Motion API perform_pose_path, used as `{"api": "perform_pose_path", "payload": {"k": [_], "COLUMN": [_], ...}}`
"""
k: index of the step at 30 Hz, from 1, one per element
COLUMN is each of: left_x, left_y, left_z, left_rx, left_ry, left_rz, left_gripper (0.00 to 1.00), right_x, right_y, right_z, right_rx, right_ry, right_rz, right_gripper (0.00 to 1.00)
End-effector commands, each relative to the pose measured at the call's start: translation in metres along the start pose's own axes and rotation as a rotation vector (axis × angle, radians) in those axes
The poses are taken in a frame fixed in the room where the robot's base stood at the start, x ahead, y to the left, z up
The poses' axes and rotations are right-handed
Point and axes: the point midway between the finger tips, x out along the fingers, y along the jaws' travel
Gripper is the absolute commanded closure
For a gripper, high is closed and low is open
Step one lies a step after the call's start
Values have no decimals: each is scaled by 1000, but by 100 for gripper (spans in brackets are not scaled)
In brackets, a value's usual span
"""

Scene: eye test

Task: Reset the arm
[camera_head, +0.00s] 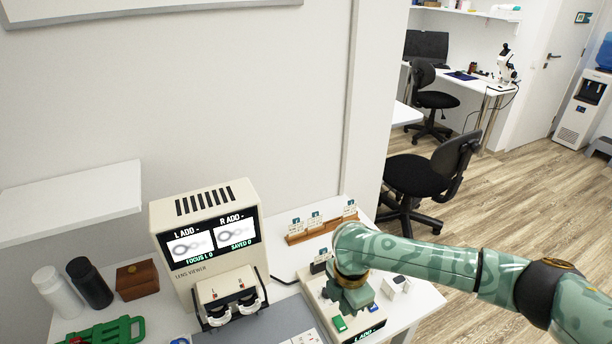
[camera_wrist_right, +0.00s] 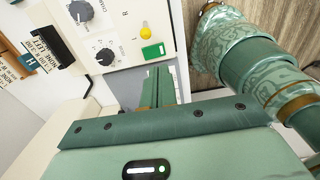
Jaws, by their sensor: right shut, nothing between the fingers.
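My right arm comes in from the right in the head view. Its teal gripper (camera_head: 358,300) points down over a cream control box (camera_head: 318,300). In the right wrist view, the fingers (camera_wrist_right: 158,78) are together with nothing between them. My left gripper is not in view.
A cream lens viewer (camera_head: 207,235) with two lit screens stands left of the box. A wooden rack (camera_head: 322,228) with small cards is behind it. Bottles (camera_head: 92,285), a wooden box (camera_head: 137,279) and a green object (camera_head: 105,331) are at the left. A black chair (camera_head: 420,177) is beyond the table.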

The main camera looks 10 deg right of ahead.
Motion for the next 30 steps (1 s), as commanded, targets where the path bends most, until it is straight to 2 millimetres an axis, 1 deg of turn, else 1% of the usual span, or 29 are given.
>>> {"api": "perform_pose_path", "payload": {"k": [2, 4, 5, 6, 7, 9, 11, 12, 14, 15, 17, 18, 20, 21, 24, 27, 30], "left_x": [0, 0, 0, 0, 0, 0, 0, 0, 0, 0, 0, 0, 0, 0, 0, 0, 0], "left_y": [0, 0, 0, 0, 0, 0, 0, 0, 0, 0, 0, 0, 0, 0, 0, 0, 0], "left_z": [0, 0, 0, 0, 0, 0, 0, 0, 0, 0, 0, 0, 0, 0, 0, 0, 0], "left_rx": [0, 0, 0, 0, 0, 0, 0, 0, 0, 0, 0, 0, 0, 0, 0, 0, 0], "left_ry": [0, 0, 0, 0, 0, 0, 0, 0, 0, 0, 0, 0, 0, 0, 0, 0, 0], "left_rz": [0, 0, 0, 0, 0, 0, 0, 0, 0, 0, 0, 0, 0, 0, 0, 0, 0], "left_gripper": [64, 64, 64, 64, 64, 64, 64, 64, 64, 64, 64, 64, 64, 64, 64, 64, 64], "right_x": [4, 11, 14, 16, 17, 13, 5, -1, -8, -12, -16, -18, -20, -21, -24, -29, -36], "right_y": [-3, -10, -14, -19, -24, -33, -40, -45, -54, -62, -77, -89, -108, -122, -154, -184, -213], "right_z": [-11, -34, -47, -67, -82, -113, -127, -128, -116, -102, -76, -58, -31, -14, 20, 48, 72], "right_rx": [-7, -15, -16, -12, 1, 65, 163, 246, 390, 493, 636, 721, 831, 895, 1017, 1105, 1177], "right_ry": [15, 51, 73, 110, 141, 217, 272, 297, 309, 301, 267, 236, 179, 139, 41, -54, -147], "right_rz": [10, 38, 58, 94, 126, 219, 306, 361, 439, 485, 541, 573, 609, 629, 666, 692, 713], "right_gripper": [100, 100, 100, 100, 100, 100, 100, 100, 100, 100, 100, 100, 100, 100, 100, 100, 100]}}
